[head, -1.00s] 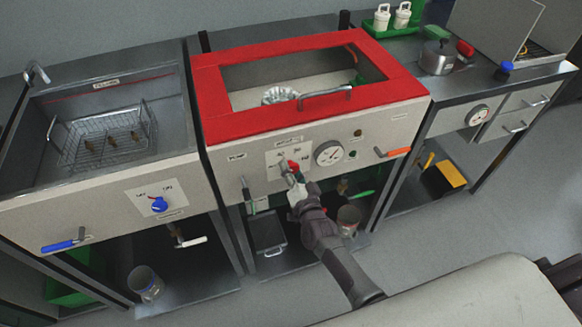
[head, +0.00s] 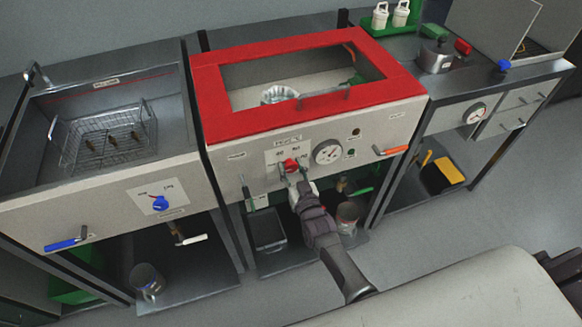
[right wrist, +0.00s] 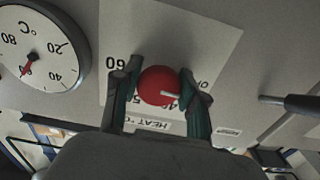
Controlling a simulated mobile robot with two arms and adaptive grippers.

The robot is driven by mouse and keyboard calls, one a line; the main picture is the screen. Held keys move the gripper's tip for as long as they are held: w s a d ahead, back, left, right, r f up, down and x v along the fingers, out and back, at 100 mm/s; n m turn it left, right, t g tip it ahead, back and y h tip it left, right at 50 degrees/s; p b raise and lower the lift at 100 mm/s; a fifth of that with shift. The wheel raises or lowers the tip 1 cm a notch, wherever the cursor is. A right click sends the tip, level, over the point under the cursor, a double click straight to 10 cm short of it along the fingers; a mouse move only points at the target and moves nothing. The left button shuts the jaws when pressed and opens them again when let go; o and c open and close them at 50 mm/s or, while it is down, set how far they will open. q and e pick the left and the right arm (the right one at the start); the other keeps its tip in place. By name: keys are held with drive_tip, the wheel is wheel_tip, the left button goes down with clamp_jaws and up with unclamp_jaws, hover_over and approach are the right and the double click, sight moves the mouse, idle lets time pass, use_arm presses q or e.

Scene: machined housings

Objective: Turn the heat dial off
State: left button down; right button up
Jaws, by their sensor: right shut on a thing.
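The heat dial (head: 291,165) is a red round knob on the front panel of the middle unit with the red-framed lid. In the right wrist view, the heat dial (right wrist: 160,86) sits between both fingers of my right gripper (right wrist: 160,92), which is shut on it. The picture is inverted there. The knob's white mark points right, roughly toward the partly hidden "OFF" lettering on its scale plate (right wrist: 145,45). The knob and fingers hide part of the numbers. In the head view, my right gripper (head: 293,178) reaches the dial from below. My left gripper is out of view.
A round temperature gauge (head: 327,152) is beside the dial, with an orange-handled lever (head: 391,150) farther right. The left unit has a blue knob (head: 160,203).

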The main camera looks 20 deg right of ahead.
drive_tip(key=shift+f+n, duration=0.15)
drive_tip(key=shift+n, duration=0.15)
drive_tip(key=o, duration=1.1)
drive_tip(key=shift+o, duration=0.2)
drive_tip(key=s, duration=1.2)
drive_tip(key=shift+d, duration=0.2)
